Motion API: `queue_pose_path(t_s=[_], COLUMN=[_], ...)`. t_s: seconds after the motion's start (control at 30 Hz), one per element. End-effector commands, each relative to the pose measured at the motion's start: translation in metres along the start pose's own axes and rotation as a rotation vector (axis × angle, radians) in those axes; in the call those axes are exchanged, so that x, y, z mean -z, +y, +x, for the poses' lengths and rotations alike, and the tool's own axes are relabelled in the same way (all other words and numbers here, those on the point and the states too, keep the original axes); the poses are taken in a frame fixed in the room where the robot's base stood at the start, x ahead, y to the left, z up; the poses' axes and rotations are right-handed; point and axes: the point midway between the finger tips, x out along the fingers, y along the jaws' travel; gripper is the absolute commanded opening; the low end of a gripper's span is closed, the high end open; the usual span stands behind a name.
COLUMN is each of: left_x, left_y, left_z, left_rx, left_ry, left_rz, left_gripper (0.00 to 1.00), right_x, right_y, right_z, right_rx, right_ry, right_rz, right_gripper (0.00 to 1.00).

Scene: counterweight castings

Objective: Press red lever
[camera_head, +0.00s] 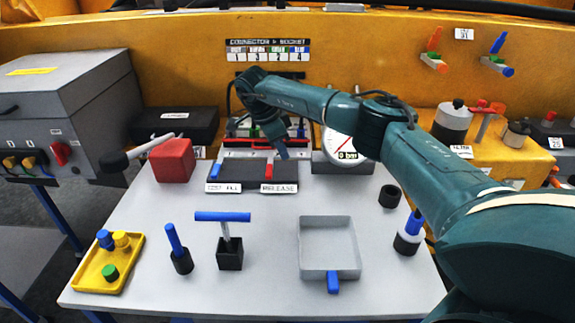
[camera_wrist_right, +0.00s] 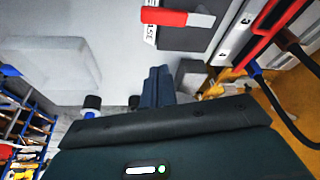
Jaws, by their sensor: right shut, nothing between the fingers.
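A red lever (camera_head: 269,169) stands on the right side of a low dark box (camera_head: 240,173) at the back of the table; a white label is at its front. A blue lever (camera_head: 216,169) sits on the same box to its left. My right gripper (camera_head: 284,153) is shut and empty, pointing down just right of and above the red lever. In the right wrist view the red lever (camera_wrist_right: 178,17) lies at the top, apart from my shut fingers (camera_wrist_right: 158,82). Contact cannot be told from the head view. My left gripper is not in view.
A red block (camera_head: 172,160) with a black-ended handle is left of the box, and a round gauge (camera_head: 341,147) right. A grey tray (camera_head: 329,247), a T-handled tool (camera_head: 230,253) and a yellow tray (camera_head: 108,270) stand in front. The table just before the box is clear.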

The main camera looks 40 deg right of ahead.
Motion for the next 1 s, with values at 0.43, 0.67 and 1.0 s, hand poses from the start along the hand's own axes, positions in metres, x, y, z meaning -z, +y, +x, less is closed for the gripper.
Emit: queue_pose_path(t_s=[0.43, 0.67, 1.0], left_x=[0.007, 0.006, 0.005], left_y=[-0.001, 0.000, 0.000], left_z=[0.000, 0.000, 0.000], left_rx=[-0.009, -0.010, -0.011], left_ry=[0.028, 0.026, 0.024], left_rz=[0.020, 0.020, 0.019], left_gripper=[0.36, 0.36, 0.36], right_x=[0.002, 0.002, 0.002], right_y=[-0.005, -0.005, -0.005], right_z=[-0.043, -0.043, -0.042], right_rx=[-0.002, -0.002, -0.002], right_ry=[0.003, 0.002, 0.002], right_rz=[0.002, 0.002, 0.003], right_gripper=[0.00, 0.00, 0.00])
